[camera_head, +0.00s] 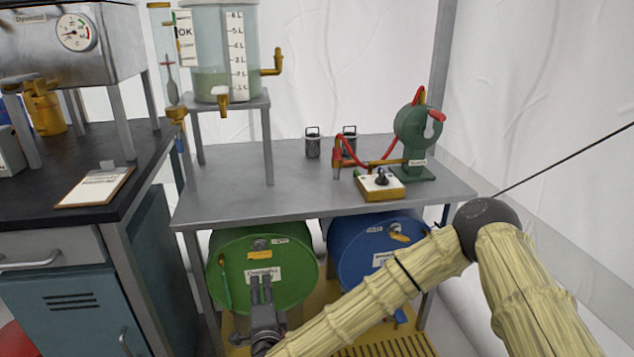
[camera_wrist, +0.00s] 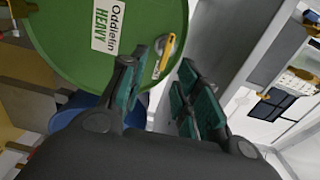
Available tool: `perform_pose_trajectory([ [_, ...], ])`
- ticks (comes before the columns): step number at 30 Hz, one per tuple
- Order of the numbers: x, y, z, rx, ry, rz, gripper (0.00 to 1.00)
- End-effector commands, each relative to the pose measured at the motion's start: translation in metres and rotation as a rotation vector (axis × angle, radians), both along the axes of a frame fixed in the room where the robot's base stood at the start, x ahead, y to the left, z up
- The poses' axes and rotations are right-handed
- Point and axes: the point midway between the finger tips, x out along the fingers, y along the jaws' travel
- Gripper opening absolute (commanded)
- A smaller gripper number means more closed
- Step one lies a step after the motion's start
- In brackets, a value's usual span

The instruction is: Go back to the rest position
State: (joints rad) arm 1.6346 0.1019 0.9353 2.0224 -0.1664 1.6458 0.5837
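My gripper (camera_head: 261,282) is low in front of a green drum (camera_head: 240,262) in the head view, with its fingers pointing up. In the wrist view my gripper (camera_wrist: 165,72) has its teal-padded fingers apart, with nothing between them. The green drum (camera_wrist: 75,35) fills the upper left there, with a white label and a small yellow-handled fitting (camera_wrist: 165,52) beyond the fingertips. I cannot tell the exact gap to the drum. My pale-sleeved arm crosses the lower right of the head view and hides part of a blue drum (camera_head: 352,262).
A grey metal table (camera_head: 300,200) stands above the drums, with its legs beside them. On it are a green hand-pump device (camera_head: 415,140), a switch box (camera_head: 380,184), two small canisters and a stand with a clear tank (camera_head: 222,50). A dark-topped cabinet (camera_head: 60,225) stands left.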

Motion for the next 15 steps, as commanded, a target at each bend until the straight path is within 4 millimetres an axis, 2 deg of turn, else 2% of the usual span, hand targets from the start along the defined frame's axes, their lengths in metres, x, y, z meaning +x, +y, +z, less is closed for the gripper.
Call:
perform_pose_trajectory([
  [5,-0.033,-0.014,-0.061,-0.184,0.08,0.116,0.32],
  [8,-0.061,-0.034,-0.108,-0.33,0.151,0.207,0.32],
  [11,-0.09,-0.059,-0.151,-0.469,0.219,0.295,0.32],
  [15,-0.133,-0.105,-0.204,-0.648,0.325,0.414,0.32],
])
